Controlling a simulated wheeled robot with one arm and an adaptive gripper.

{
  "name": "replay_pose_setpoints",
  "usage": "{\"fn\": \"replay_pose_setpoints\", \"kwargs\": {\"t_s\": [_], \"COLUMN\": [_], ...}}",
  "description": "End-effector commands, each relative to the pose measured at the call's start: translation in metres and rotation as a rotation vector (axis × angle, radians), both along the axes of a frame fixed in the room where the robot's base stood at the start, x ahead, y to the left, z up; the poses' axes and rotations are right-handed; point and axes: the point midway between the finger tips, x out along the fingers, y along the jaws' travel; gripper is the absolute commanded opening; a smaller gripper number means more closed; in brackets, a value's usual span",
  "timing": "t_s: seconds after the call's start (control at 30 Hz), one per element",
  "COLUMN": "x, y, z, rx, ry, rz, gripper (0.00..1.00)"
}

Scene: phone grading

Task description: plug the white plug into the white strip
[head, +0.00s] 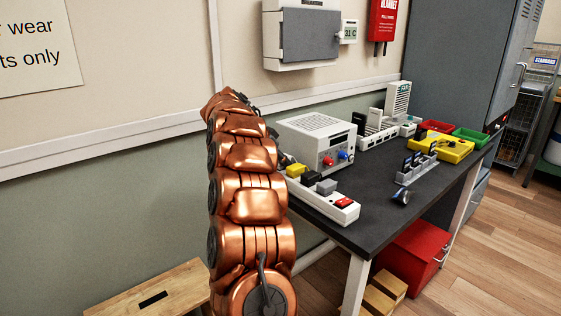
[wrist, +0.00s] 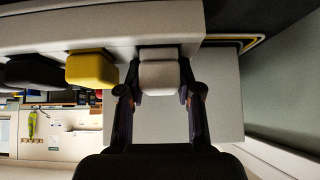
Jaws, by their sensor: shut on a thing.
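The white strip (head: 318,197) lies along the near edge of the dark table, with yellow (head: 296,170), black (head: 312,178) and grey (head: 327,187) plugs in it and a red switch at its near end. In the wrist view the strip (wrist: 110,32) runs across the top. My gripper (wrist: 161,92) is shut on the white plug (wrist: 160,76), one finger on each side. The plug is at the strip's face, beside the yellow plug, near the strip's end. I cannot tell how deep it sits. My arm hides the gripper and white plug in the head view.
A white power supply box (head: 318,140) with red and blue knobs stands close behind the strip. A grey rack (head: 417,169), a yellow device (head: 441,147), and red and green trays are farther right. The table's front middle is mostly clear.

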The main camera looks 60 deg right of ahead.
Motion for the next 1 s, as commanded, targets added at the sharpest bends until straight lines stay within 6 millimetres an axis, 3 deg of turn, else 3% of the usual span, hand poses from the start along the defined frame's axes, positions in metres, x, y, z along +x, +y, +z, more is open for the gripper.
{"fn": "replay_pose_setpoints", "kwargs": {"t_s": [0.13,0.17,0.43,1.0], "x": [-0.0005,-0.0006,-0.0003,0.0001], "y": [0.0007,0.0007,0.0015,0.0014], "z": [-0.0061,-0.0061,-0.0079,-0.0025], "rx": [0.008,0.009,0.013,0.009], "ry": [0.003,0.003,0.004,0.003], "rz": [-0.002,-0.002,-0.002,0.0], "gripper": [0.0,0.36,0.64,0.64]}}
